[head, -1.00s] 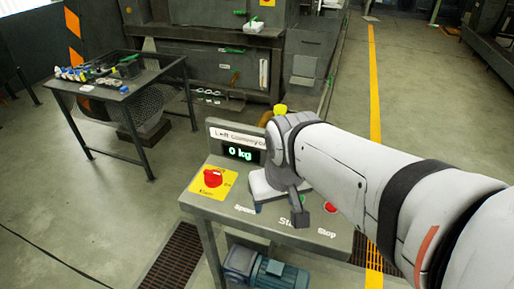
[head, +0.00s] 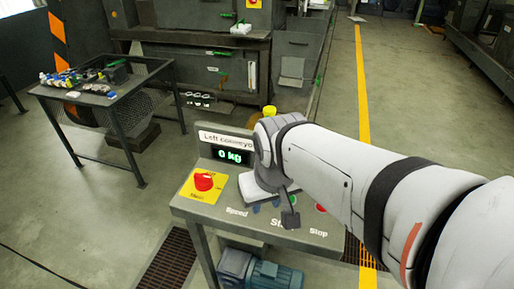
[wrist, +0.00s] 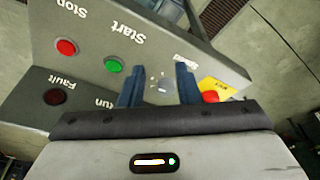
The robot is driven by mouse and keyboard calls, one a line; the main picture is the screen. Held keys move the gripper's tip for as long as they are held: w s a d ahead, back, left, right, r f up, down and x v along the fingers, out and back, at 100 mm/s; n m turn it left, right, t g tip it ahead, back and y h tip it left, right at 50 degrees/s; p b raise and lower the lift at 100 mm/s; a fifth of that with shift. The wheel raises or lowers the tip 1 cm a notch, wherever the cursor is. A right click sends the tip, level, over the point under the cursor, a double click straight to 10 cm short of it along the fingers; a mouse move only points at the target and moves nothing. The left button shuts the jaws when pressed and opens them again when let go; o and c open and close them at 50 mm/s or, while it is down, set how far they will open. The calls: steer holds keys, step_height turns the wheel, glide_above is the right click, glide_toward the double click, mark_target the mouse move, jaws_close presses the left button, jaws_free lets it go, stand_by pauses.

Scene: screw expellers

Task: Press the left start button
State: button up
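The left conveyor control panel (head: 188,208) stands in front of me, with its "Left conveyor" sign (head: 226,138) at the back. The green start button shows in the wrist view (wrist: 113,64), left of my gripper's fingers; in the head view my arm largely hides it. My gripper (wrist: 157,78) is open, its two blue fingers apart and nothing held. It points down at the panel's speed dial (wrist: 161,84), seen between the fingers. I cannot tell the remaining height. The red stop button (wrist: 67,46) lies beyond the start button, also visible in the head view (head: 321,208).
A red emergency stop on a yellow plate (head: 203,181) sits at the panel's left, close to a finger in the wrist view (wrist: 210,97). The display (head: 233,156) reads 0 kg. A dark fault lamp (wrist: 55,97) is unlit. A table with small parts (head: 150,71) stands behind left.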

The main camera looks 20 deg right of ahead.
jaws_close()
stand_by(1.2)
